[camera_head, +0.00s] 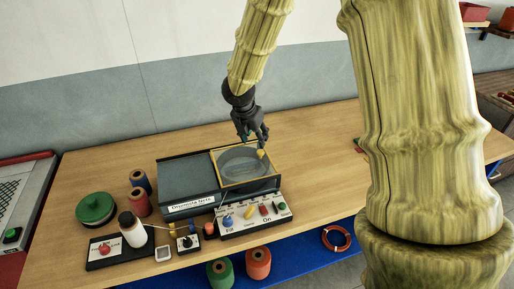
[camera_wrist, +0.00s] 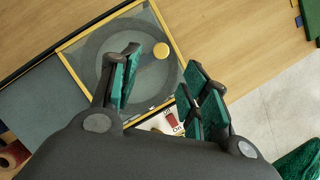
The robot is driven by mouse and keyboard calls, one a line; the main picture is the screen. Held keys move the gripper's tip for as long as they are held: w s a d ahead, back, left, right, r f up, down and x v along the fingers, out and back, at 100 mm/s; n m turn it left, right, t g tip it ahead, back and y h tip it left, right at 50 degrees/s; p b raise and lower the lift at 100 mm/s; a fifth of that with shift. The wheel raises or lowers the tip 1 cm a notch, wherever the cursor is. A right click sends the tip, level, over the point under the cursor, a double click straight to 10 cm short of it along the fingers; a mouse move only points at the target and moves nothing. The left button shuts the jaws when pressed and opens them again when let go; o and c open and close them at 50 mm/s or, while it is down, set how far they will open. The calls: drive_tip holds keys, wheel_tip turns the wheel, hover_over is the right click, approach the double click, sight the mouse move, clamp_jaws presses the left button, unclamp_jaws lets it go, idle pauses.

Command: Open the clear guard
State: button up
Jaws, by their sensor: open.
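The clear guard (camera_head: 234,173) is a see-through lid with a yellow frame on the right part of a dark machine (camera_head: 187,182). It lies flat and closed over a round grey shape. A round yellow knob (camera_head: 261,154) stands on it near its right side. In the wrist view the guard (camera_wrist: 95,50) and knob (camera_wrist: 161,50) also show. My gripper (camera_head: 257,139) is just above the guard's far edge, close to the knob. In the wrist view my gripper (camera_wrist: 158,85) has its green-padded fingers apart with nothing between them. The knob lies beyond the gap between the fingertips.
A control panel (camera_head: 250,216) with coloured switches is at the machine's front. A white bottle (camera_head: 132,230), spools (camera_head: 138,202) and a green round container (camera_head: 95,209) stand to the left. The wooden table (camera_head: 315,150) is clear to the right of the machine.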

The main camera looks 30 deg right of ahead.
sight(260, 151)
drive_tip(key=shift+p+x, duration=0.6)
drive_tip(key=shift+x, duration=4.05)
drive_tip(key=shift+s, duration=0.1)
clamp_jaws()
